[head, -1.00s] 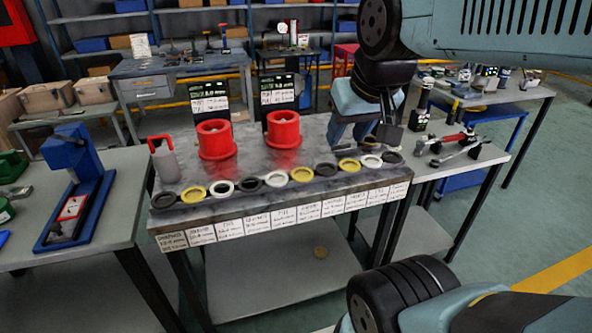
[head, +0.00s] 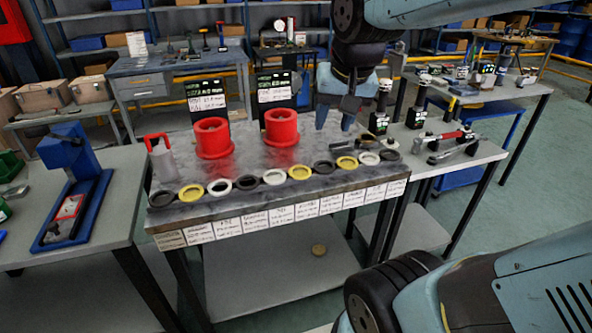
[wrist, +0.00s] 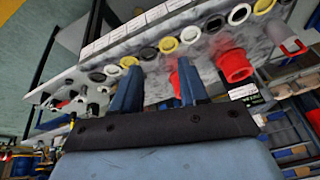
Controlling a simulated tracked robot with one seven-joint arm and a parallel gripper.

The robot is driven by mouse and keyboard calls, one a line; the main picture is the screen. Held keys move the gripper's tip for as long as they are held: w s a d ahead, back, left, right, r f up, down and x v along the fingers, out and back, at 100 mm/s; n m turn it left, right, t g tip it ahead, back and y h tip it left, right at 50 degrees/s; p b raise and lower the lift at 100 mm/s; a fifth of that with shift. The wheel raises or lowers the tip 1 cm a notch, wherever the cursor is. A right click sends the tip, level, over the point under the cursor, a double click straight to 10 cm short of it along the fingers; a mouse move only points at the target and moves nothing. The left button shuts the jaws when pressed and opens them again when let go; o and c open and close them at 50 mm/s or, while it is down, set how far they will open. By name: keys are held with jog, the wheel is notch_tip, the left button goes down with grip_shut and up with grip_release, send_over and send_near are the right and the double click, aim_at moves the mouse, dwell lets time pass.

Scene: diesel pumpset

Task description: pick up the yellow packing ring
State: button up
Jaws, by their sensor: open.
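Several rings lie in a row along the front edge of the grey bench (head: 262,156). Three are yellow: a left yellow ring (head: 191,193), a middle yellow ring (head: 299,173) and a right yellow ring (head: 347,163). The wrist view shows the left (wrist: 263,6), middle (wrist: 168,44) and right (wrist: 128,61) yellow rings, upside down. Between them are black and white rings. My gripper (head: 334,126) is open and empty, apart from the rings, over the bench's right part behind the row. Its two fingers (wrist: 158,68) also show in the wrist view.
Two red cylinders (head: 213,138) (head: 281,127) stand on the bench behind the row. A red-handled grey tool (head: 160,157) stands at the left end. White labels (head: 282,215) line the front edge. A side table with tools (head: 452,140) is at the right.

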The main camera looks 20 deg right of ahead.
jog(key=w+f+m+g, duration=0.2)
jog(key=w+f+m, duration=0.2)
jog(key=w, duration=0.5)
jog(key=m+g+h, duration=0.2)
jog(key=m, duration=0.4)
send_near(305, 175)
jog(key=f, duration=0.2)
jog(key=d+f, duration=0.1)
jog(key=f, duration=0.4)
jog(key=shift+w+d+f, duration=0.2)
jog(key=shift+d+f, duration=0.15)
jog(key=shift+d, duration=0.05)
grip_shut()
